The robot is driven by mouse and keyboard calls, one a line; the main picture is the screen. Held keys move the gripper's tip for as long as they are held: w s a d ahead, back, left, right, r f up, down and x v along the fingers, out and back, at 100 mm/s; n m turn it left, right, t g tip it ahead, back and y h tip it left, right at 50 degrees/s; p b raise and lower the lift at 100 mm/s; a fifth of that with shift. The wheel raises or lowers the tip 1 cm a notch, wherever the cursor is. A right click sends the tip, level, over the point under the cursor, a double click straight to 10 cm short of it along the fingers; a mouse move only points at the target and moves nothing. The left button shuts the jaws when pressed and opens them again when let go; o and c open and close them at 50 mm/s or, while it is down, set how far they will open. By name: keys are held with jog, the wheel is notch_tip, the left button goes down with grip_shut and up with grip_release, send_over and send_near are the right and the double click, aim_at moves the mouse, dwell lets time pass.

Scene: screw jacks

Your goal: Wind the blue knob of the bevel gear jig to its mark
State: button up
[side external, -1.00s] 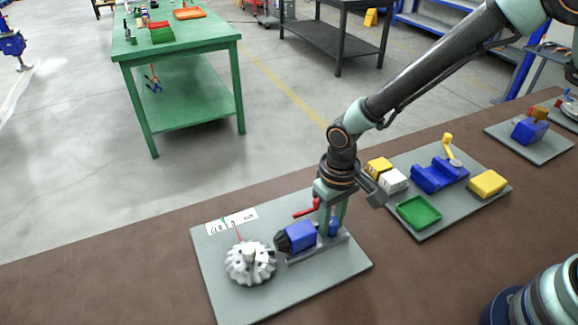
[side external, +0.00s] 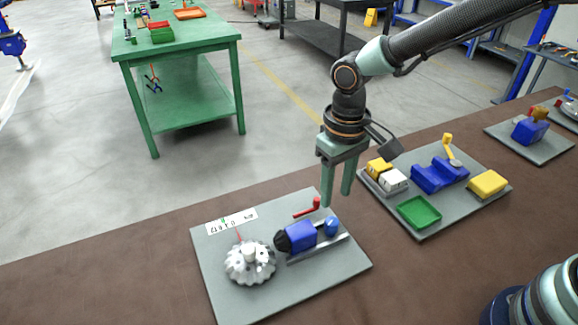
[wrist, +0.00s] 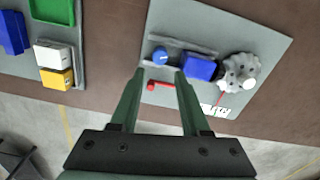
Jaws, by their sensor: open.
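The bevel gear jig's grey plate (side external: 335,272) lies on the brown bench. It carries a white bevel gear (side external: 250,264), a blue block (side external: 301,235) and a blue knob (side external: 331,226) at the block's right end. A white card (side external: 231,221) with small dark marks and a green mark lies behind the gear, with a thin red pointer near it. The marks are too small to read. My gripper (side external: 336,198) is open and empty, pointing down above the knob. In the wrist view the knob (wrist: 160,54) shows just beyond the gap between the fingertips (wrist: 159,74).
To the right is another grey plate (side external: 425,228) with a green tray, a yellow block and a blue cradle. A further plate with a blue device (side external: 530,131) lies at far right.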

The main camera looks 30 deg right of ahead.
jog(key=shift+r, duration=1.4)
jog(key=s+d+r+t, duration=0.2)
jog(key=d+r, duration=0.1)
jog(key=d, duration=0.3)
jog(key=s+d+r+m+t, duration=0.1)
jog(key=s+d+r, duration=0.1)
jog(key=d+r, duration=0.2)
jog(key=s+d+r+t, duration=0.2)
jog(key=d+r, duration=0.1)
jog(key=d, duration=0.6)
jog(key=shift+s+r+m+t, duration=0.3)
jog(key=shift+m, duration=0.1)
jog(key=shift+o, duration=0.2)
jog(key=shift+a, duration=0.1)
